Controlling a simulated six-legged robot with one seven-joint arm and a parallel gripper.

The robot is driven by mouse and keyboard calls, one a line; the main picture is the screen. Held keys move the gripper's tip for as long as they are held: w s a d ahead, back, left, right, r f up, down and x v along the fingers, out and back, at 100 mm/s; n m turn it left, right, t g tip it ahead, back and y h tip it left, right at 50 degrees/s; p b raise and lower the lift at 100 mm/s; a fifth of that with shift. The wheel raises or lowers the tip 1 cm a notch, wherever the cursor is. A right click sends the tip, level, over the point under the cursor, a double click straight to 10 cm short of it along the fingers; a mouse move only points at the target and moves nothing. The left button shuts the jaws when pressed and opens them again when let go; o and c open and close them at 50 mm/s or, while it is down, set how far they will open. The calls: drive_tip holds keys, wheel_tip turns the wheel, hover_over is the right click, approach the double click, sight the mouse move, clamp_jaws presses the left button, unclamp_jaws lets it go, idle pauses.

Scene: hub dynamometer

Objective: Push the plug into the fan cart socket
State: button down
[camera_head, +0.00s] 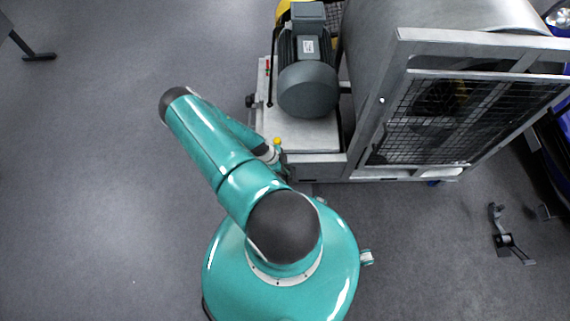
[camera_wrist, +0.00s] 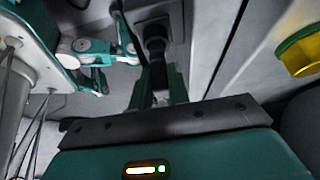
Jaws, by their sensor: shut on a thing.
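The fan cart (camera_head: 318,137) stands in the upper right of the head view, with a grey motor and a caged fan. My gripper (camera_wrist: 158,88) is shut on a black plug (camera_wrist: 155,48) in the wrist view. The plug points away from my palm toward a grey housing at the top of that view. The socket itself is not clearly visible; I cannot tell whether the plug touches it or is in it. In the head view my arm's end is low beside the cart's near left corner, and the plug is hidden there.
The motor (camera_head: 307,85) and mesh grille (camera_head: 430,120) are beyond. A pedal (camera_head: 508,238) lies right.

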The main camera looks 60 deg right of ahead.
drive_tip(key=shift+f, duration=0.35)
idle(0.3)
drive_tip(key=shift+f, duration=0.35)
drive_tip(key=c, duration=1.3)
unclamp_jaws()
drive_tip(key=shift+o, duration=0.2)
drive_tip(key=shift+r, duration=0.1)
drive_tip(key=v, duration=1.3)
drive_tip(key=shift+w+r, duration=0.2)
drive_tip(key=shift+r, duration=0.1)
drive_tip(key=shift+a, duration=0.1)
